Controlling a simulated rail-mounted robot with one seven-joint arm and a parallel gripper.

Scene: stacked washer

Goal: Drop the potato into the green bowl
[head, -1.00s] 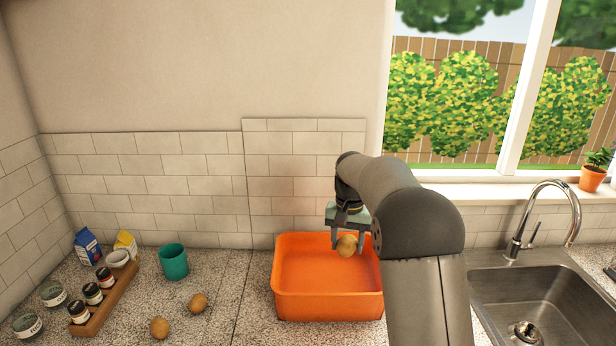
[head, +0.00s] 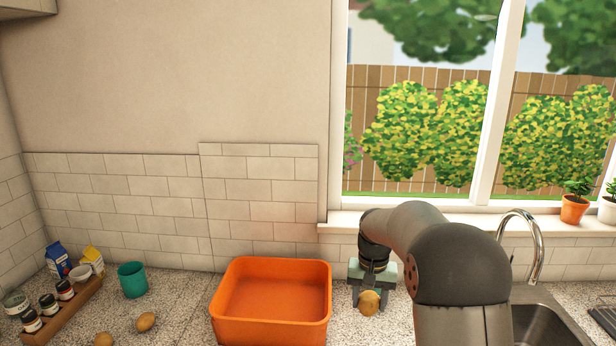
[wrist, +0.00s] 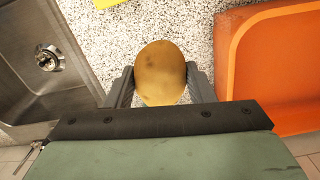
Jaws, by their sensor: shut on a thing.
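My gripper (head: 369,294) is shut on a brown potato (head: 369,303), to the right of the orange tub in the head view. In the wrist view the potato (wrist: 160,68) sits between the two dark fingers, with speckled counter behind it. Two more potatoes lie on the counter at the lower left, one (head: 146,321) whole in view and one (head: 104,339) cut by the bottom edge. A teal-green cup-like vessel (head: 132,280) stands behind them. I see no other green vessel that is clearly a bowl.
The orange tub (head: 270,331) stands left of my gripper and looks empty. The sink (head: 540,325) and its tap (head: 537,230) are to the right. A wooden rack (head: 65,312) with jars is at the far left. A yellow thing (wrist: 108,3) shows at the wrist view's top edge.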

